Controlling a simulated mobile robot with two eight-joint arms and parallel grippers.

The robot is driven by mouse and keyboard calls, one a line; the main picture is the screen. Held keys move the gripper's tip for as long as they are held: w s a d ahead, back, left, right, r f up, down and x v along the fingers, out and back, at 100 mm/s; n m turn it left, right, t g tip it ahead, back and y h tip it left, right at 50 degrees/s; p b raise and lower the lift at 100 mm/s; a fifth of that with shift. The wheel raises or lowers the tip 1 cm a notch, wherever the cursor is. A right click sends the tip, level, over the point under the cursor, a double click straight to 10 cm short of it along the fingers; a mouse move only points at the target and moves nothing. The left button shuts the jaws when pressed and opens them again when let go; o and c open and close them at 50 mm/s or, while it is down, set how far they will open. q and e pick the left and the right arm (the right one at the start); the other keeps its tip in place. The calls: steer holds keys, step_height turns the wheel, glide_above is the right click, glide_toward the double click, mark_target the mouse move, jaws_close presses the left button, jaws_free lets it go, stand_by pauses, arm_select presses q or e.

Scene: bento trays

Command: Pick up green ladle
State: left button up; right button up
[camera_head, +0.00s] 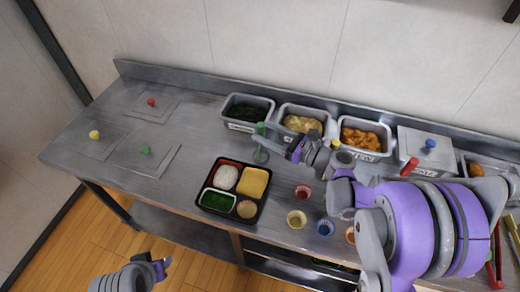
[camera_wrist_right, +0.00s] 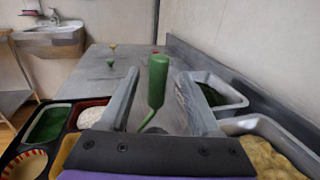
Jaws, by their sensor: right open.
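The green ladle (camera_head: 260,154) stands on the counter with its handle upright, behind the bento tray. In the right wrist view its green handle (camera_wrist_right: 157,82) rises between the two fingers, with gaps on both sides. My right gripper (camera_head: 262,137) is open around the handle and not closed on it. The right wrist view shows its fingers (camera_wrist_right: 158,74) spread. The ladle's lower end is partly hidden by the gripper. My left gripper (camera_head: 162,267) is low at the front left, off the counter, and its jaws are too small to judge.
The black bento tray (camera_head: 232,219) holds several foods. Metal bins of greens (camera_head: 248,108), yellow food (camera_head: 301,124) and orange food (camera_head: 362,138) line the back wall. Small cups (camera_head: 297,218) stand front right. Knobbed lids (camera_head: 145,153) lie left, with bare counter between.

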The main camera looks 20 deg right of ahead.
steer(key=p+x, duration=0.1)
steer(key=x, duration=0.4)
steer(key=shift+a, duration=0.2)
jaws_close()
stand_by(1.2)
